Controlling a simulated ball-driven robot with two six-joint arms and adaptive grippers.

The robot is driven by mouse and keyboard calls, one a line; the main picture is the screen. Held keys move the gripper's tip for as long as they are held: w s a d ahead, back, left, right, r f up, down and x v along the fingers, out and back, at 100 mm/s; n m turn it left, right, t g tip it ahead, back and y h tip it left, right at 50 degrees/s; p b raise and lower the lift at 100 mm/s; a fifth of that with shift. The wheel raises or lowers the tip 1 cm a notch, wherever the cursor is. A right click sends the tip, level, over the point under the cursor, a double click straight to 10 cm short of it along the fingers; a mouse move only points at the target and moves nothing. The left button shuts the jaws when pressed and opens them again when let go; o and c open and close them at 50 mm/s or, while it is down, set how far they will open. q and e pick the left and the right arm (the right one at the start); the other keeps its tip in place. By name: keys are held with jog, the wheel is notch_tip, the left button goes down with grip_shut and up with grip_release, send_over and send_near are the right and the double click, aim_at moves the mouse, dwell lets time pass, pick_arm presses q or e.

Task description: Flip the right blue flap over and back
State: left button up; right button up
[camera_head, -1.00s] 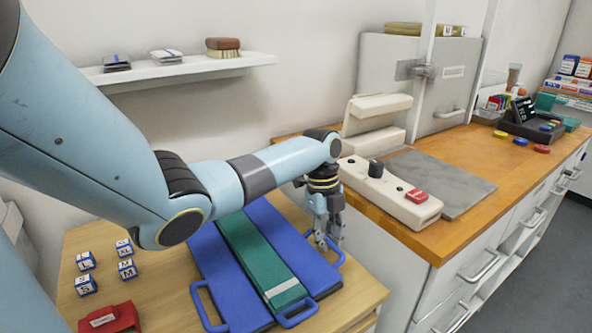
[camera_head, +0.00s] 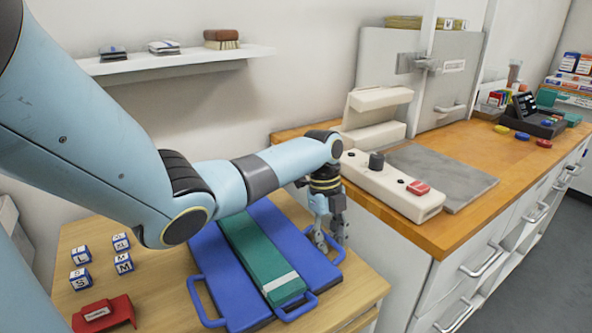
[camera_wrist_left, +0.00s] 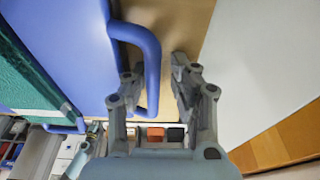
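A blue folding board lies on the wooden table, with a green strip (camera_head: 252,246) with a white band along its middle. The right blue flap (camera_head: 285,226) lies flat, with a blue loop handle (camera_head: 335,256) on its right edge. My left gripper (camera_head: 330,243) is down at this handle. In the left wrist view the open fingers (camera_wrist_left: 156,82) straddle the outer bar of the handle (camera_wrist_left: 152,62), which appears between them; contact cannot be told. The left blue flap (camera_head: 214,262) also lies flat. My right gripper is not in view.
Several letter cubes (camera_head: 82,278) and a red holder (camera_head: 103,314) stand on the table (camera_head: 160,298) left of the board. A white sealing device (camera_head: 395,188) sits on the higher wooden counter (camera_head: 440,235) to the right. A wall shelf (camera_head: 180,66) is behind.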

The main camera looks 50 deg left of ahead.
pick_arm(q)
jog(key=shift+s+r+p, duration=0.1)
jog(key=shift+r+p, duration=3.8)
jog(key=shift+r, duration=0.1)
jog(key=shift+f, duration=0.1)
